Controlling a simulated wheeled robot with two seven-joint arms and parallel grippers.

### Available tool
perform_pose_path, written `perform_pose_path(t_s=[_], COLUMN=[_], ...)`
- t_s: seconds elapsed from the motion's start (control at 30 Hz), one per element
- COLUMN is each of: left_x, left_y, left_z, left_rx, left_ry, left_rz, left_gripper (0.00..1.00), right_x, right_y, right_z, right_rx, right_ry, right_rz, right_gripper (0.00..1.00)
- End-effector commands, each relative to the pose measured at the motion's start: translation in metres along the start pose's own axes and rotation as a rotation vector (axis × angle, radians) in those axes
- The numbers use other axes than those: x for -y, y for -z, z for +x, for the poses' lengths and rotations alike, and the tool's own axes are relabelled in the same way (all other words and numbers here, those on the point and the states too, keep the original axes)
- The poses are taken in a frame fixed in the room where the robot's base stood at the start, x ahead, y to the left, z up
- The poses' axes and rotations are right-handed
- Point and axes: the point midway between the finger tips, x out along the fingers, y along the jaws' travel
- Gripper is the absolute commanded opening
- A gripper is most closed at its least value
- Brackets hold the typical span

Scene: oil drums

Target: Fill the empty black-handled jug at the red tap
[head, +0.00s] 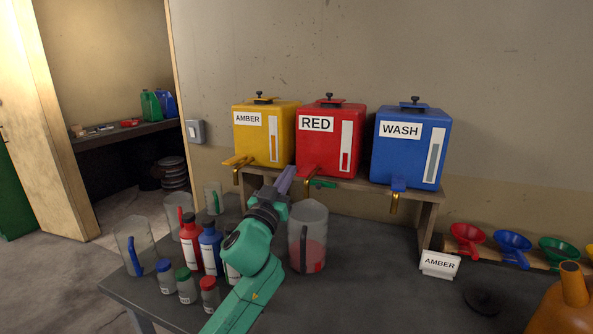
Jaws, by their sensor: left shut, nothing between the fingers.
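The red drum (330,136), labelled RED, stands on the shelf between the amber and blue drums. Its tap (312,171) sticks out low at the front. The clear jug (309,222) stands upright on the table below the tap, with a dark handle toward me and red liquid in its lower part. My left gripper (284,181) is shut and empty, raised just left of the red tap. I cannot tell whether it touches the tap. A small green bar shows right of the tap; I cannot tell what it belongs to. My right gripper is out of view.
Amber (279,142) and blue WASH (409,160) drums flank the red one. Jugs with blue (128,235), red and green handles, bottles and small jars crowd the left. Funnels (468,236) and an AMBER sign (440,264) stand right.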

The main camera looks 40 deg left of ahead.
Motion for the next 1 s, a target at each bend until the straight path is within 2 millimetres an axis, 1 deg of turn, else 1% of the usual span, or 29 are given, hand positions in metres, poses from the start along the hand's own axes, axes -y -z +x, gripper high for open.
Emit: perform_pose_path(t_s=[0.03,0.2,0.27,0.3,0.43,0.57,0.87,0.97,1.0], left_x=[0.0,0.001,0.001,0.0,0.0,0.0,0.0,0.0,0.0], left_y=[0.006,0.006,0.003,-0.013,-0.031,-0.038,-0.038,-0.044,-0.048], left_z=[0.014,0.051,0.062,0.054,0.047,0.044,0.044,0.042,0.04], left_rx=[-0.001,-0.002,0.0,0.006,0.003,0.001,-0.001,-0.015,-0.025], left_ry=[0.001,0.002,0.002,0.002,0.001,-0.001,-0.001,-0.001,0.0], left_rz=[0.001,-0.001,-0.001,-0.004,-0.005,-0.001,0.0,-0.001,-0.002], left_gripper=[0.0,0.0,0.0,0.0,0.0,0.0,0.0,0.0,0.0], right_x=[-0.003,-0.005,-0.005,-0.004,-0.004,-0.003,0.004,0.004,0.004], right_y=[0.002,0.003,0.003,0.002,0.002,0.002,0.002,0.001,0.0], right_z=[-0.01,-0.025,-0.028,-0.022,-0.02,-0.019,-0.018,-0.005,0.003], right_rx=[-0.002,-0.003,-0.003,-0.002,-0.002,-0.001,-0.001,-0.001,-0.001], right_ry=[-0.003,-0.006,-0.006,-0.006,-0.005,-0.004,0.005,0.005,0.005], right_rz=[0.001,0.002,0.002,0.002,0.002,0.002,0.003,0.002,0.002], right_gripper=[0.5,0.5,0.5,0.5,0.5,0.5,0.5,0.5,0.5])
